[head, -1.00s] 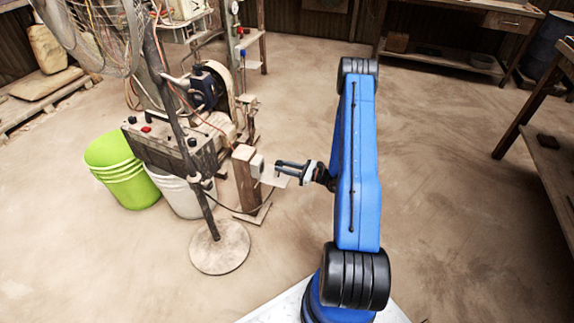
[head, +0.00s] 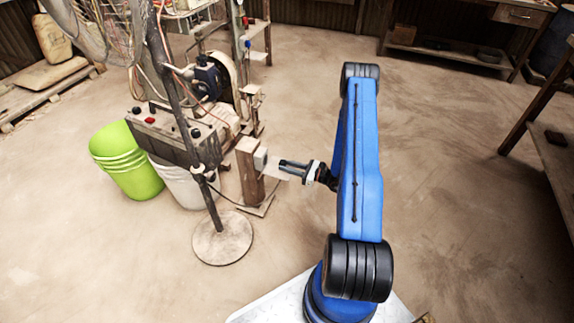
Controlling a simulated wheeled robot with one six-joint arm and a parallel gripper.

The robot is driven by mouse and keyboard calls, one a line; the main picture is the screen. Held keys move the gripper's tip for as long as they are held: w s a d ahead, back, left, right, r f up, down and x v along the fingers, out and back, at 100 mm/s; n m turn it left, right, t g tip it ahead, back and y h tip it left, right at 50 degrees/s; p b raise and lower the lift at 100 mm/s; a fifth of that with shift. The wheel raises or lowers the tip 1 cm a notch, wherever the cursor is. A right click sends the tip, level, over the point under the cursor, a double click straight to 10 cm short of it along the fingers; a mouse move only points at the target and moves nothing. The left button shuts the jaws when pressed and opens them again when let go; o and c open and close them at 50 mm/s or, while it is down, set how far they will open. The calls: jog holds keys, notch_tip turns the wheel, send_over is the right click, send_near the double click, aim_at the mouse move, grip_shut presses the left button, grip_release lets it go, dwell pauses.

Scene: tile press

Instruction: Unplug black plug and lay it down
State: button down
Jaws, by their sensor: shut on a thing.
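A wooden post (head: 249,172) stands on a small base on the floor, with a pale socket box (head: 261,158) on its right side. My gripper (head: 284,166) is at the right of this box, level with it and pointing left. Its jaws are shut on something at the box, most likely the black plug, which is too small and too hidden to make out. I cannot tell whether the plug is still in the socket. A small pale shelf (head: 274,174) juts out from the post just below my gripper.
A pole stand with a round base (head: 222,238) stands left of the post. Behind it are a press machine (head: 180,133), a green bucket (head: 125,160) and a white bucket (head: 179,184). A workbench (head: 550,165) is at the right. The floor between is clear.

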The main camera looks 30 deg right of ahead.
jog(key=c, duration=1.3)
grip_release()
jog(key=shift+c, duration=0.2)
jog(key=shift+r, duration=0.1)
jog(key=shift+s+d+r, duration=0.5)
jog(key=shift+s+r, duration=0.15)
jog(key=shift+r, duration=0.1)
jog(key=shift+s+d+r, duration=0.45)
jog(key=shift+s+r, duration=0.15)
jog(key=shift+r, duration=0.1)
jog(key=s+d+r, duration=0.3)
jog(key=r, duration=0.1)
jog(key=shift+s, duration=0.4)
